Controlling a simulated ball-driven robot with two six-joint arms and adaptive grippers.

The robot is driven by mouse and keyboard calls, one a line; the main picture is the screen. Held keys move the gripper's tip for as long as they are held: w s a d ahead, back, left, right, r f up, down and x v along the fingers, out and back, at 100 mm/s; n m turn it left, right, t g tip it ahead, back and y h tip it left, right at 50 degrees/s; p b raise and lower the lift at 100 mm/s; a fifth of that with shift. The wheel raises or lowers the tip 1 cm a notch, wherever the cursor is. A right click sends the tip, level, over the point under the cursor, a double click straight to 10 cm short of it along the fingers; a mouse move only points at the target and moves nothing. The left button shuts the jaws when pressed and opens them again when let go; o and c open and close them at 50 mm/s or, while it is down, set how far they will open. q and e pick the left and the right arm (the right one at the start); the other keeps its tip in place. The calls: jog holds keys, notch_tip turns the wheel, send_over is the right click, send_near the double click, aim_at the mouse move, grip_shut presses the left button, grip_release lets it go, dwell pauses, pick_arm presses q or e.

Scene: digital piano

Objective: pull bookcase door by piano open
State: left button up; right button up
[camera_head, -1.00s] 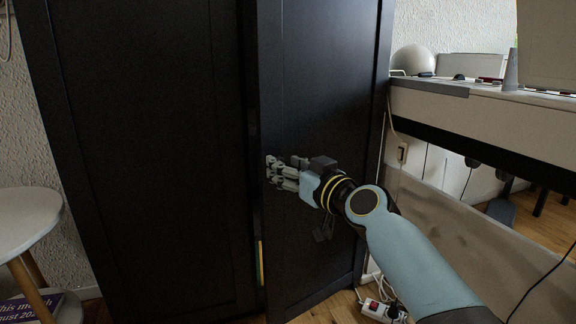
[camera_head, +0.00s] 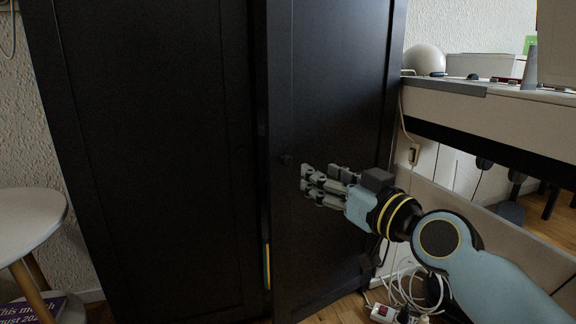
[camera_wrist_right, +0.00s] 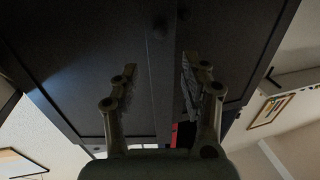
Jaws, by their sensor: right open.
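The black bookcase has a right door (camera_head: 335,110) beside the piano. This door stands slightly ajar, with a narrow gap along its left edge where a yellow and blue strip shows low down. A small dark knob (camera_head: 286,160) sits near that edge. My right gripper (camera_head: 306,187) is in front of the door, just right of and below the knob, open and empty. In the right wrist view, the two fingers of the gripper (camera_wrist_right: 157,72) are spread before the dark door fronts, with the gap near the right finger. My left gripper is not in view.
The closed-looking left door (camera_head: 150,150) is beside it. The white piano (camera_head: 490,115) stands at the right. White cables and a power strip (camera_head: 390,313) lie on the floor by the bookcase's right foot. A white stool (camera_head: 28,222) is at the left.

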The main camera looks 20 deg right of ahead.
aim_at(289, 163)
jog(key=x, duration=0.3)
jog(key=f+b+x, duration=0.1)
jog(key=x, duration=0.2)
jog(key=b+x, duration=0.1)
jog(key=x, duration=0.2)
jog(key=shift+w+f, duration=0.2)
jog(key=shift+w, duration=0.1)
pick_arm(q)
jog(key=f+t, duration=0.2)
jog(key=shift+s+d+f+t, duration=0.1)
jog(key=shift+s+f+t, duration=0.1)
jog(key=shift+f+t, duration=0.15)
pick_arm(e)
jog(key=shift+w+a, duration=0.15)
jog(key=shift+w, duration=0.2)
jog(key=shift+r, duration=0.1)
jog(key=shift+c, duration=0.4)
grip_shut()
